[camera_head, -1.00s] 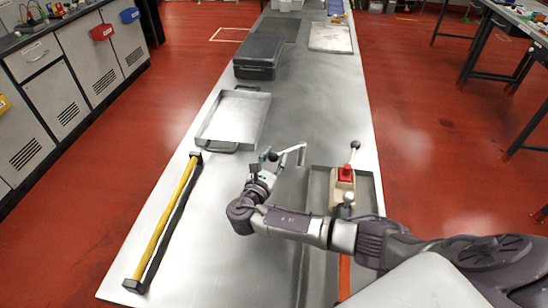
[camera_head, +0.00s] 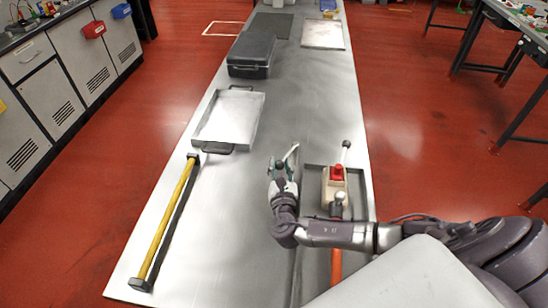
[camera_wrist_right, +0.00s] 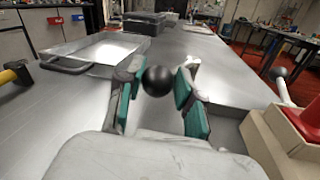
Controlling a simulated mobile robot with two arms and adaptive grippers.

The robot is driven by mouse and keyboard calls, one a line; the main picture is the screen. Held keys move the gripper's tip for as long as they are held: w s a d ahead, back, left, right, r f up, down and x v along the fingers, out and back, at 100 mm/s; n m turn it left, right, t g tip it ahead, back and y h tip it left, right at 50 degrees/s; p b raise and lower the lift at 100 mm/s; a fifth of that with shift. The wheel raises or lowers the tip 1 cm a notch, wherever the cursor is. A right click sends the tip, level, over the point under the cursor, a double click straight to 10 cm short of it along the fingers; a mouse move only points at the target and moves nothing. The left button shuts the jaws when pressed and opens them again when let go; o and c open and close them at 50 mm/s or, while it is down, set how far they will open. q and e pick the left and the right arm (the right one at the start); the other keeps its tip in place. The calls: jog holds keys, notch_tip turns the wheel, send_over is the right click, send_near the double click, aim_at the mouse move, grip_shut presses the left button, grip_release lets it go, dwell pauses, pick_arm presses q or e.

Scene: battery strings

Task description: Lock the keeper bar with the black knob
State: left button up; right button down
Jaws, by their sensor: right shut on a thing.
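In the right wrist view the black knob (camera_wrist_right: 157,81) is a round black ball between the teal pads of my right gripper (camera_wrist_right: 158,92). The gripper is shut on it. What lies below the knob is hidden. In the head view my right gripper (camera_head: 282,168) is over the steel bench, left of the shallow tray, and the knob is hard to make out there. A thin pale bar (camera_head: 291,152) slants up beside its fingertips; I cannot tell whether it is the keeper bar. My left gripper is not in view.
A beige box with a red button (camera_head: 337,171) stands in a shallow tray (camera_head: 312,183) right of my gripper, with ball-ended levers around it. A yellow-and-black bar (camera_head: 172,220), a handled metal tray (camera_head: 229,119) and a black case (camera_head: 251,52) lie on the bench.

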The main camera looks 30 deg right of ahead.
jog(key=s+d+n+t+y, duration=0.1)
jog(key=n+y, duration=0.1)
jog(key=shift+s+d+r+y, duration=0.1)
jog(key=shift+s+d+y, duration=0.1)
jog(key=shift+y, duration=0.2)
jog(key=shift+s+d+n+t+y+b, duration=0.3)
jog(key=shift+n+y+b, duration=0.2)
jog(key=shift+y, duration=0.4)
jog(key=shift+r, duration=0.1)
jog(key=c, duration=1)
grip_release()
jog(key=o, duration=0.3)
jog(key=shift+w+a, duration=0.15)
jog(key=shift+s+f, duration=0.2)
jog(key=shift+s, duration=0.35)
jog(key=s, duration=0.4)
jog(key=s+a, duration=0.1)
jog(key=s, duration=0.1)
jog(key=shift+s+a, duration=0.1)
jog(key=shift+s, duration=0.15)
